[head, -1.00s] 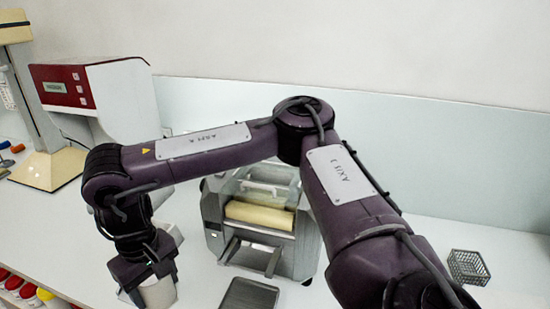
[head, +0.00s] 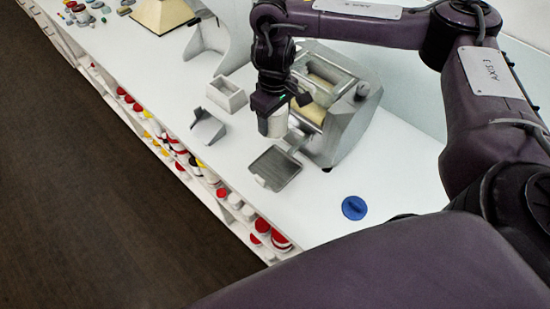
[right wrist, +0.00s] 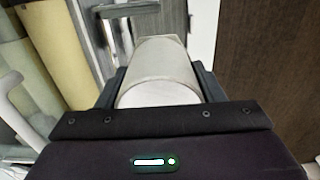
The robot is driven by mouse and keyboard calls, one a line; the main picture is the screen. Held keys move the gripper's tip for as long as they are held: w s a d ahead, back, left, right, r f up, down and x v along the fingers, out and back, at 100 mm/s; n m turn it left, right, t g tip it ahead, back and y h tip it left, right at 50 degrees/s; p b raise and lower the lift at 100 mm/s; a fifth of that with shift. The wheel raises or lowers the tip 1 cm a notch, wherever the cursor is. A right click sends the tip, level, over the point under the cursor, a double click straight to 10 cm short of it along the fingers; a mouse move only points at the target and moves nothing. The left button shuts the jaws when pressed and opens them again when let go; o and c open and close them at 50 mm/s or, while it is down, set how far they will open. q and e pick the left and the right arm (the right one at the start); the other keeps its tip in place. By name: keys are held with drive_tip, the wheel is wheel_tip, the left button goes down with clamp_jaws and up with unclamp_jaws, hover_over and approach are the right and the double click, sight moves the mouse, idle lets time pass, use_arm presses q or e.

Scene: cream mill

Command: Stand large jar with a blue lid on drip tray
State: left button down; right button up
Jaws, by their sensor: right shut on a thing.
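My right gripper (head: 272,108) is shut on a pale whitish-grey cylindrical jar (head: 273,124). In the right wrist view the jar (right wrist: 160,75) sits between the two dark fingers (right wrist: 160,88). I see no blue lid on it; its top is partly hidden by the gripper in the head view. A grey rectangular drip tray (head: 281,163) lies on the bench in front of the mill. The jar is in front of the mill, just behind the tray in the picture; its height above the bench is hard to tell. My left gripper is not in view.
A blue round lid-like disc (head: 354,208) lies on the bench right of the tray. The grey mill (head: 350,118) with a cream roller stands close behind the jar. A white open box (head: 227,95) and a grey angled scoop (head: 207,128) stand left. Shelves of coloured-lidded jars run below the bench edge.

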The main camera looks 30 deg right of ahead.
wheel_tip(320, 180, down, 15)
drive_tip(key=b, duration=0.6)
drive_tip(key=shift+s+d+r, duration=0.15)
drive_tip(key=shift+r, duration=0.05)
drive_tip(key=shift+f+b, duration=0.5)
drive_tip(key=shift+b, duration=0.15)
wheel_tip(320, 180, down, 4)
drive_tip(key=b, duration=0.4)
drive_tip(key=shift+r, duration=0.15)
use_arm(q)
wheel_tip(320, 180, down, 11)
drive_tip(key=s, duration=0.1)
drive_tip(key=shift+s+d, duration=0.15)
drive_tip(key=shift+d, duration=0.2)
use_arm(e)
drive_tip(key=shift+r, duration=0.1)
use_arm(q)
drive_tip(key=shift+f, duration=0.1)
use_arm(e)
drive_tip(key=o, duration=0.9)
drive_tip(key=shift+o, duration=0.2)
